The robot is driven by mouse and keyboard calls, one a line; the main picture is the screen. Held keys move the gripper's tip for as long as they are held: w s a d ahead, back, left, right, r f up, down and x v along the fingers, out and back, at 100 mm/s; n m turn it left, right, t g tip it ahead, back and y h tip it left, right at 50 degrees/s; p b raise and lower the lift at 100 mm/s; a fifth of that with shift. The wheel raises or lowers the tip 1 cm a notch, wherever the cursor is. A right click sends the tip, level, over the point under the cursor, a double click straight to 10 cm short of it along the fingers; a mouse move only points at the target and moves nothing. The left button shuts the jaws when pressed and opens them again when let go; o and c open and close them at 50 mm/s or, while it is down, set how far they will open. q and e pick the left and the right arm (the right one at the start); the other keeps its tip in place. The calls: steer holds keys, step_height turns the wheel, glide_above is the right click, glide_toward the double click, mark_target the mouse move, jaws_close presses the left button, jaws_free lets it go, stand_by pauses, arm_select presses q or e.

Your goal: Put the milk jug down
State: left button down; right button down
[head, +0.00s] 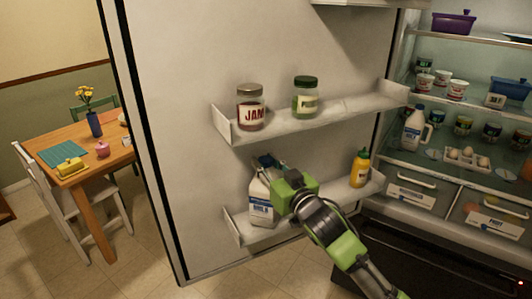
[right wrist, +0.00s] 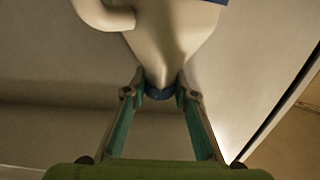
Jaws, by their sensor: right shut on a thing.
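The white milk jug (head: 259,190) with a blue label is upright at the left end of the lower door shelf (head: 236,228) in the head view. I cannot tell whether its base touches the shelf. My right gripper (head: 266,164) comes from the right and is shut on the jug's top. In the right wrist view the two fingers (right wrist: 158,94) close around the jug's neck at the blue cap (right wrist: 159,94). The jug's white body and handle (right wrist: 105,16) show beyond them. My arm hides part of the shelf. My left gripper is not in view.
A yellow mustard bottle (head: 360,168) stands at the right of the lower door shelf. A jam jar (head: 251,108) and a green-lidded jar (head: 305,97) stand on the shelf above. Another white jug (head: 415,128) is inside the fridge. A dining table (head: 112,155) is at left.

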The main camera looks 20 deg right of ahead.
stand_by(0.4)
steer(key=c, duration=1.7)
jaws_free()
steer(key=shift+s+f, duration=0.1)
steer(key=shift+f, duration=0.25)
steer(key=shift+r, duration=0.15)
steer(key=shift+s, duration=0.3)
steer(key=shift+s+d+b, duration=0.35)
steer(key=shift+s+b, duration=0.15)
steer(key=shift+s, duration=1.4)
steer(key=shift+s+d+b, duration=0.3)
steer(key=shift+s+b, duration=0.15)
steer(key=shift+s, duration=1.4)
steer(key=shift+s+d+b, duration=0.35)
steer(key=shift+s+b, duration=0.15)
steer(key=shift+s, duration=1.4)
